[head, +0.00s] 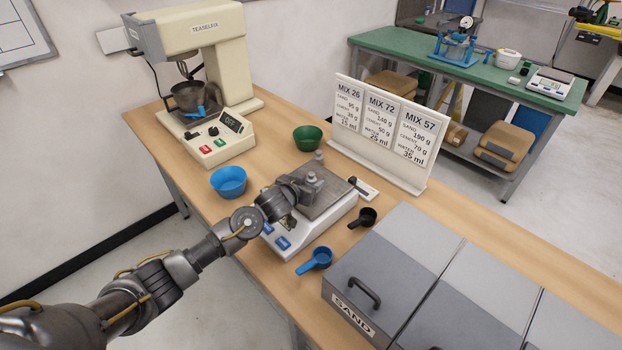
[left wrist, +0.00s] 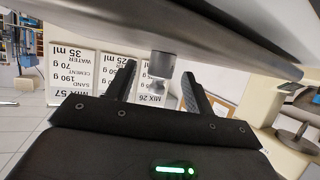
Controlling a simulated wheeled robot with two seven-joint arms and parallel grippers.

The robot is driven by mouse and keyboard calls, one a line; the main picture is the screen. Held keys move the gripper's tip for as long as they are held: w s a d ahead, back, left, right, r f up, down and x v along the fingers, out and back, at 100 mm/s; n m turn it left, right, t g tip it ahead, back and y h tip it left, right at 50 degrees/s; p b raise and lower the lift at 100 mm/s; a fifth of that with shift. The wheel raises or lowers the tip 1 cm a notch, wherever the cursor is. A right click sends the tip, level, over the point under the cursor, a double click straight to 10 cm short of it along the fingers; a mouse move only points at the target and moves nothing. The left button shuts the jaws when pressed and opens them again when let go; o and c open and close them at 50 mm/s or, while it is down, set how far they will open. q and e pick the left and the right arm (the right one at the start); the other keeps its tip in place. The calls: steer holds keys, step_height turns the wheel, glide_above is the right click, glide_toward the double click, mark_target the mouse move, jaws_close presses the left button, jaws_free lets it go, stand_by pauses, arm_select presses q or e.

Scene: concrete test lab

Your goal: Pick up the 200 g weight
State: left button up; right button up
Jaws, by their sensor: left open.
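A small grey metal weight with a knob (head: 311,178) stands on the steel pan of the scale (head: 330,200). A second small grey weight (head: 318,156) shows just behind it, near the far edge of the scale. No mass marking is readable on either. My left gripper (head: 302,188) is low over the pan, partly hidden by its own wrist. In the left wrist view, which is upside down, the open fingers (left wrist: 158,76) point at a weight (left wrist: 163,64) that shows between them. I cannot tell whether they touch it. My right gripper is out of view.
A blue bowl (head: 228,182), green bowl (head: 307,138), blue scoop (head: 315,260) and black scoop (head: 363,217) surround the scale. The mix sign (head: 425,179) stands behind it. The sand bin (head: 395,265) is at front right. A mixer (head: 205,30) stands at the back left.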

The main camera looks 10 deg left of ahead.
arm_select(q)
steer(key=shift+w+d+f, duration=0.15)
steer(key=shift+w+f, duration=0.05)
steer(key=shift+w, duration=0.35)
steer(key=shift+w+d+f, duration=0.15)
steer(key=shift+w+f, duration=0.1)
steer(key=shift+w, duration=0.2)
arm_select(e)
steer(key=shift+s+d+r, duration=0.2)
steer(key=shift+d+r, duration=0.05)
arm_select(q)
steer(key=shift+c, duration=0.3)
jaws_close()
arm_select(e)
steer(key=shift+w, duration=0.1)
arm_select(q)
steer(key=shift+r, duration=0.1)
